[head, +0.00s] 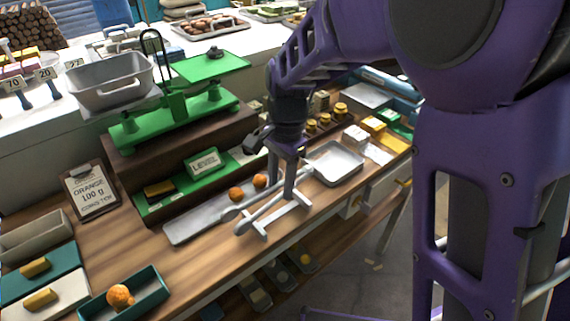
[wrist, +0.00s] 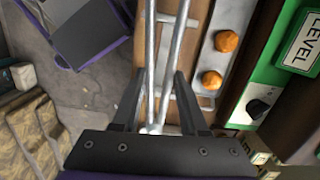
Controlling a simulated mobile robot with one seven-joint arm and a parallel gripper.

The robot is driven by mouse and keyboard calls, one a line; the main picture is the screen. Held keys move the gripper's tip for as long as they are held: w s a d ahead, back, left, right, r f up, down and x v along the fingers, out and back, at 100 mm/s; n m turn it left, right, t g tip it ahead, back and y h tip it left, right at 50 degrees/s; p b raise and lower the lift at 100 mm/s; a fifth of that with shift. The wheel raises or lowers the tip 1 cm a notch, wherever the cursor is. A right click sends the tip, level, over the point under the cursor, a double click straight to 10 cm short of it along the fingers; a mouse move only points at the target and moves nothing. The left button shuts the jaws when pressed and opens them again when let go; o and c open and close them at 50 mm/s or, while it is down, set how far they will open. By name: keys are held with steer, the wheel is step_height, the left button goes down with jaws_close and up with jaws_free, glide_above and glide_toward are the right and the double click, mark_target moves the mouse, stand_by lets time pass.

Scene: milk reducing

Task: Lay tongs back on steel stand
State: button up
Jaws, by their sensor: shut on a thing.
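The steel tongs (head: 262,205) show as two long metal arms, running from the front of the wooden counter back toward my gripper. They also show in the wrist view (wrist: 152,55), passing between my fingers. My gripper (head: 284,185) points down and is shut on the tongs near their joined end; its dark fingers (wrist: 157,105) flank both arms. The steel stand (head: 299,197) is a low frame with crossbars near the counter's front edge, under or right beside the tongs. I cannot tell whether the tongs touch it. My gripper hides part of both.
A grey tray (head: 190,224) with two oranges (head: 236,194) lies just left of the stand. A metal pan (head: 338,163) is close on the right. A green balance scale (head: 175,110) stands behind. Bare wood (head: 150,255) is free at front left.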

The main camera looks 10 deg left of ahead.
steer(key=shift+f+b, duration=1.5)
steer(key=shift+f, duration=0.75)
steer(key=shift+f, duration=0.1)
steer(key=o, duration=1)
steer(key=shift+r+p, duration=1.25)
steer(key=shift+r, duration=0.3)
steer(key=shift+r+p, duration=0.3)
steer(key=shift+r, duration=2.15)
